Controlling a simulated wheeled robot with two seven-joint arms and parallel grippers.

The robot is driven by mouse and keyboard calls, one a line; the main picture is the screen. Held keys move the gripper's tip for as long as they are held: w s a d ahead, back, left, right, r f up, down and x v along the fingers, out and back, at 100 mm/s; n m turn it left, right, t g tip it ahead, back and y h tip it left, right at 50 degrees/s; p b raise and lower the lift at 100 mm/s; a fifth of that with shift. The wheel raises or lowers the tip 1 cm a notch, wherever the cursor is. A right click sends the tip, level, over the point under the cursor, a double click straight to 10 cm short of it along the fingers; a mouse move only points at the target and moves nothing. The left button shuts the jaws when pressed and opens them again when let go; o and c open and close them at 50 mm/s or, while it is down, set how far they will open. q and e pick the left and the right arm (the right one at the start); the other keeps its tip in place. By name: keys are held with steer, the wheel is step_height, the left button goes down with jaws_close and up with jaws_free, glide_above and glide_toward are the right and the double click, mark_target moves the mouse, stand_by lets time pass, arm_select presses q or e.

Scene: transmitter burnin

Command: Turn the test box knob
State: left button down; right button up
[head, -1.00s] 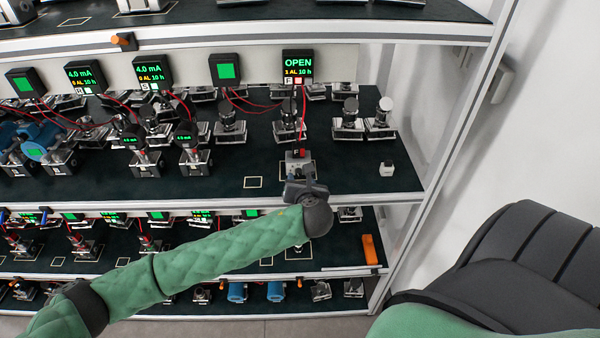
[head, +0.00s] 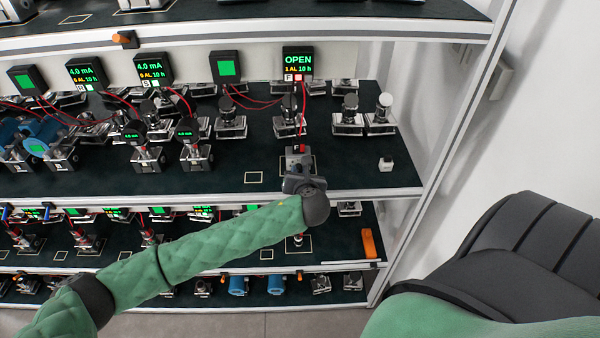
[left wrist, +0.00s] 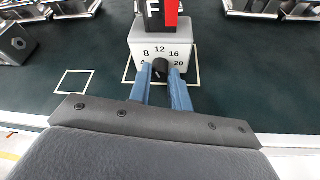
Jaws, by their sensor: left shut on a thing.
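The test box (left wrist: 160,49) is a small pale box with a dial marked 8, 12, 16 and 20 on its face. In the head view the test box (head: 292,160) stands near the front of the middle shelf. Its black knob (left wrist: 160,64) sits below the 12. My left gripper (left wrist: 163,72) has its blue fingers either side of the knob and is shut on it. In the head view my left gripper (head: 302,174) covers the lower front of the box. The knob's pointer direction cannot be made out. My right gripper is not in view.
Above the box a display (head: 298,64) reads OPEN, and red leads run down from it. Transmitters on metal stands (head: 348,117) line the shelf behind. A small white block (head: 386,165) stands to the right. The shelf's front edge (head: 380,194) lies below my gripper.

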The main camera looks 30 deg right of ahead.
arm_select(q)
steer(key=shift+f, duration=0.1)
steer(key=shift+a+n+b, duration=0.1)
steer(key=shift+n+b, duration=0.3)
steer(key=shift+b, duration=0.05)
steer(key=n+h+b, duration=0.1)
steer(key=n+g+h+b, duration=0.1)
steer(key=n+b, duration=0.1)
steer(key=shift+w+a+f+g+h, duration=0.1)
steer(key=shift+w+a+g+h, duration=0.1)
steer(key=shift+g+h, duration=0.1)
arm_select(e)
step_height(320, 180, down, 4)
arm_select(q)
steer(key=n+h+b, duration=0.1)
steer(key=n+b, duration=0.1)
steer(key=n+h+b, duration=0.1)
steer(key=n+b, duration=0.1)
steer(key=shift+w+a+f+g+h, duration=0.1)
steer(key=shift+a+g+h, duration=0.1)
steer(key=shift+g+h, duration=0.15)
steer(key=shift+n+b, duration=0.5)
steer(key=shift+n, duration=0.1)
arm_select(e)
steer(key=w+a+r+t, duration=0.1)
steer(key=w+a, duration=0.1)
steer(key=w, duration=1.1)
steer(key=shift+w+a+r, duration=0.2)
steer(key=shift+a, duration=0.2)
